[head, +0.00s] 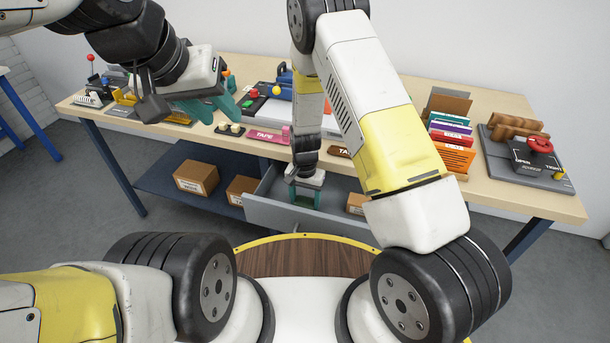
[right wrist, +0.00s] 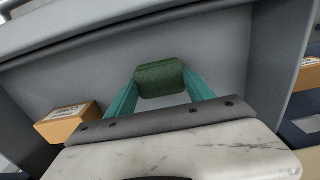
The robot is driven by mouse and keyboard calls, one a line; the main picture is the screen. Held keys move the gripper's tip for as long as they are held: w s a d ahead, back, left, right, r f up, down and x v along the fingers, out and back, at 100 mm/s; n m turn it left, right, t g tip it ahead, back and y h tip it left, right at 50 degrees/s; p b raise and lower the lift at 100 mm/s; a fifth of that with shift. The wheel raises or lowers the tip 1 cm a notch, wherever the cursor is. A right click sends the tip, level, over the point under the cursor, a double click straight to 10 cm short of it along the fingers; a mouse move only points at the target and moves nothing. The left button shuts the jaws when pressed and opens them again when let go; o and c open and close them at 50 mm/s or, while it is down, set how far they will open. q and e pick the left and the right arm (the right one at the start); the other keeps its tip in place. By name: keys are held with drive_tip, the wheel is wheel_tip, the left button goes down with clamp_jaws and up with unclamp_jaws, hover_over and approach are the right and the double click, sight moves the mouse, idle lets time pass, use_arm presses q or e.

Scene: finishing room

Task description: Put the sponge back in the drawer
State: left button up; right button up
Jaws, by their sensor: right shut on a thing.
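The dark green sponge (right wrist: 160,79) is between the teal fingers of my right gripper (right wrist: 158,88), which is shut on it over the drawer floor in the right wrist view. I cannot tell whether the sponge touches the floor. The grey drawer (head: 270,212) is pulled out below the workbench; its front wall also shows in the right wrist view (right wrist: 120,32).
A small cardboard box (right wrist: 68,122) sits in the drawer beside my right gripper, also showing in the head view (head: 356,203). More boxes (head: 196,178) stand on the lower shelf (head: 160,182).

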drive_tip(key=o, duration=1.3)
wheel_tip(320, 180, up, 12)
wheel_tip(320, 180, up, 8)
drive_tip(key=y, duration=0.1)
hover_over(305, 202)
drive_tip(key=d, duration=0.2)
drive_tip(key=s+d+r+n+t+y, duration=0.1)
drive_tip(key=s+d+r, duration=0.1)
drive_tip(key=r, duration=0.4)
drive_tip(key=s+d+r+t+y, duration=0.1)
drive_tip(key=s+d+r, duration=0.1)
drive_tip(key=r, duration=0.4)
drive_tip(key=s+d+r+n+t, duration=0.1)
drive_tip(key=s+d+r, duration=0.1)
drive_tip(key=s+r, duration=0.2)
drive_tip(key=s+d+r+n+t, duration=0.1)
drive_tip(key=s+d+r, duration=0.2)
drive_tip(key=s, duration=0.3)
drive_tip(key=s+d+r+n+t, duration=0.1)
drive_tip(key=s+d+r+t, duration=0.1)
drive_tip(key=s+r, duration=0.3)
drive_tip(key=shift+s+d+h, duration=0.3)
drive_tip(key=shift+d+h, duration=0.1)
drive_tip(key=shift+d, duration=0.2)
